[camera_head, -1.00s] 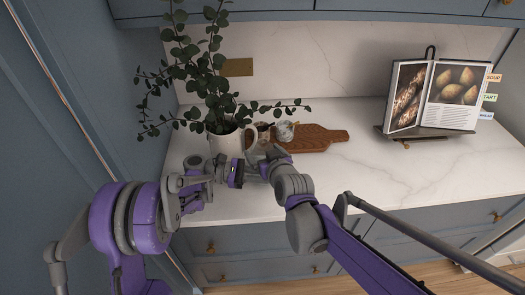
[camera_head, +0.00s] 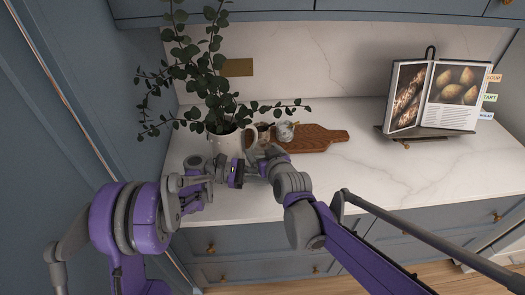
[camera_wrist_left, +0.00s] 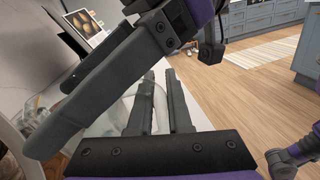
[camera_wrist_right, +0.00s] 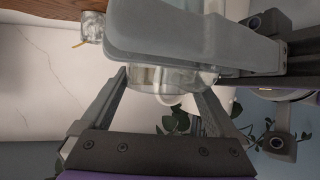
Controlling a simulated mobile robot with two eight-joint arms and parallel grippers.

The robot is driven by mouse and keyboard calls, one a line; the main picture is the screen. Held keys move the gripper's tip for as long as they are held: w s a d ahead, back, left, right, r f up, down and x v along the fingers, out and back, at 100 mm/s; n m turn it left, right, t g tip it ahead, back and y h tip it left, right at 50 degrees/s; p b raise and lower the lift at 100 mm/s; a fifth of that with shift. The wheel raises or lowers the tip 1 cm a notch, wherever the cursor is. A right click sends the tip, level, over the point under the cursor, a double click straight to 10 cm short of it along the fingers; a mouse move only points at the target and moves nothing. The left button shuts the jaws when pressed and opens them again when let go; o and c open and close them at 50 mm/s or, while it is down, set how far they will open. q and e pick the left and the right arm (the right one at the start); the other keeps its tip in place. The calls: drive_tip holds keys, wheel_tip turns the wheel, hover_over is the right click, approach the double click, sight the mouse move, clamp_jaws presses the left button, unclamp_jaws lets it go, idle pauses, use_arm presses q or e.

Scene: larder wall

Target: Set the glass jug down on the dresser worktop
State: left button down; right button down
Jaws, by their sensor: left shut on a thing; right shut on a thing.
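The clear glass jug shows in the right wrist view (camera_wrist_right: 172,78) and in part in the left wrist view (camera_wrist_left: 115,120). Both grippers are on it, close together. My right gripper (camera_wrist_right: 164,84) is shut on it, with its fingers either side of the glass. My left gripper (camera_wrist_left: 160,80) is shut on a part of it, with glass showing beside and between the fingers. In the head view the grippers cover the jug, above or at the front left of the pale marble worktop (camera_head: 380,170). I cannot tell whether its base touches the worktop.
A white pitcher (camera_head: 222,146) with eucalyptus stems stands just behind the grippers. A brown wooden board (camera_head: 312,139) and small glass jars (camera_head: 284,131) are to their right. An open cookbook on a stand (camera_head: 432,97) is at the far right. The worktop's middle is clear.

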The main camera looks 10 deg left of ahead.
use_arm(q)
drive_tip(key=c, duration=0.8)
unclamp_jaws()
drive_tip(key=shift+o, duration=0.2)
drive_tip(key=s+a, duration=0.1)
drive_tip(key=a, duration=1.1)
drive_tip(key=s+d+m+y, duration=0.4)
drive_tip(key=s+d+y, duration=0.3)
drive_tip(key=s+d, duration=0.25)
drive_tip(key=s+a+f+m+t+y, duration=0.3)
drive_tip(key=s+a+f+m+y, duration=0.2)
drive_tip(key=s+m+y, duration=0.5)
drive_tip(key=s+a+m, duration=0.2)
drive_tip(key=m, duration=0.1)
drive_tip(key=shift+a+m+t+y, duration=0.15)
drive_tip(key=shift+m+t+y, duration=0.15)
drive_tip(key=shift+t+y, duration=0.1)
